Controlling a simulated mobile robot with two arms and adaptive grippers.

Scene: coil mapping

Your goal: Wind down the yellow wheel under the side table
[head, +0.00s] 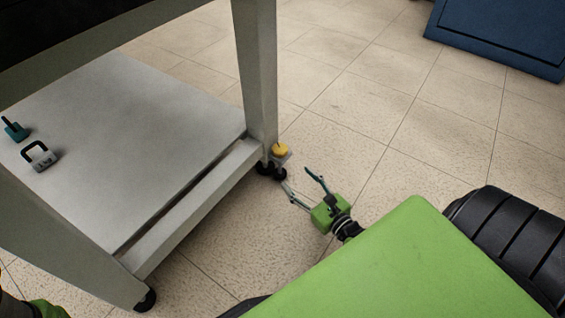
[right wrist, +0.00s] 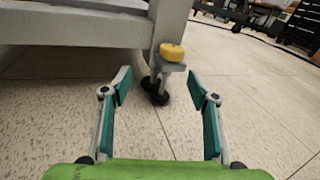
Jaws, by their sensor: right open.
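The yellow wheel (head: 280,149) sits on a small bracket at the foot of the side table's near right leg, just above a dark caster. It also shows in the right wrist view (right wrist: 172,51), ahead of the fingers and between them in the picture. The side table (head: 256,70) is grey with a lower shelf. My right gripper (head: 304,189) is open and empty, low over the floor, a short way right of and nearer than the wheel, apart from it. It also shows in the right wrist view (right wrist: 162,88). My left gripper is not clearly in view.
A padlock (head: 41,158) and a small teal padlock (head: 14,129) lie on the lower shelf (head: 130,110). Another caster (head: 146,299) stands under the near left corner. A blue cabinet (head: 500,35) is at the back right. The tiled floor (head: 370,110) between is clear.

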